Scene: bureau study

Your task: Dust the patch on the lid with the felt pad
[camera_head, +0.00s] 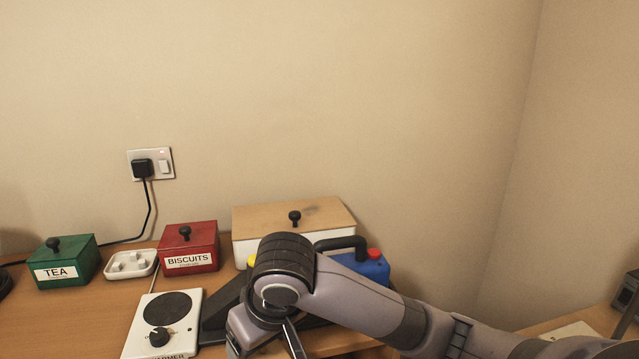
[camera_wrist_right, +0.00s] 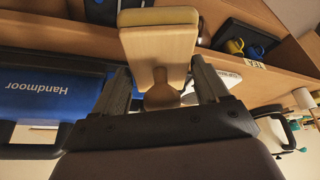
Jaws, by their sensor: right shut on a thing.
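A white box (camera_head: 243,254) with a light wooden lid (camera_head: 265,218) and a black knob stands against the wall in the head view. A darker smudged patch (camera_head: 318,212) shows on the lid, right of the knob. My right gripper (camera_head: 268,348) is in front of and below the box, partly cut off by the frame's bottom edge. In the wrist view my right gripper (camera_wrist_right: 162,90) is shut on the felt pad (camera_wrist_right: 158,50), a pale wooden block with a yellowish pad face and a rounded grip between the fingers. My left gripper is in neither view.
A red biscuits box (camera_head: 190,248), a white dish (camera_head: 130,265), a green tea box (camera_head: 66,262) and a white warmer plate (camera_head: 165,322) stand to the left. A plugged socket (camera_head: 150,164) is above.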

